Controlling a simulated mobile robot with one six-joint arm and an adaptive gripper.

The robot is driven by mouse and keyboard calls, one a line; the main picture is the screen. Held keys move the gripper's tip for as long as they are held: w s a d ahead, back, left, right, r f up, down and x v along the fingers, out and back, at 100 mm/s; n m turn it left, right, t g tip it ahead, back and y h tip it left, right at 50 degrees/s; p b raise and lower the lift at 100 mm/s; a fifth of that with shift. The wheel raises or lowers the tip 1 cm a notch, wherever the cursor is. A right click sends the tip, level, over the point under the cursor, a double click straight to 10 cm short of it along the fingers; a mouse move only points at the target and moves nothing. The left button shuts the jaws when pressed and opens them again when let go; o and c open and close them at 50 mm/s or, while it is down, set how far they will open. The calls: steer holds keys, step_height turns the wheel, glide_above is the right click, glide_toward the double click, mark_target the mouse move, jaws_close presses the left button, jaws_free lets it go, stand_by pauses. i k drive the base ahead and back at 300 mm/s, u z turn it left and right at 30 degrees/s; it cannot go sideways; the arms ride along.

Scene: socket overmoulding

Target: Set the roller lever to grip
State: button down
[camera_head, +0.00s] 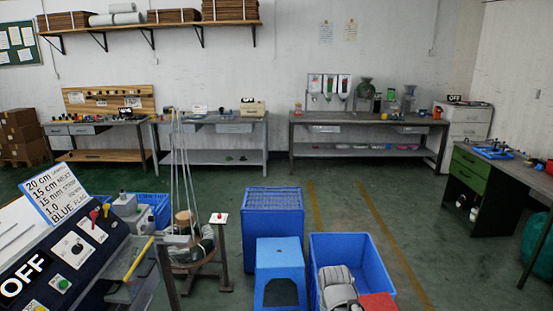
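A dark control panel (60,262) stands at the lower left, with its face tilted up. I cannot tell which part is the roller lever, and no grip marking is readable. A black label reading OFF (25,273) and a green round button (63,284) are on the panel's left part. A yellow bar (138,259) slants along its right side. My gripper is not recognisable in this view.
A stand with a wire spool (186,250) is right of the panel. A blue crate (273,214), a blue stool (280,262) and a blue bin (352,262) stand on the floor. Workbenches (370,119) line the back wall.

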mark_target(93, 214)
steer(key=u, duration=1.55)
steer(key=k, duration=0.65)
steer(key=z, duration=0.55)
steer(key=i, duration=1.25)
steer(key=z, duration=0.15)
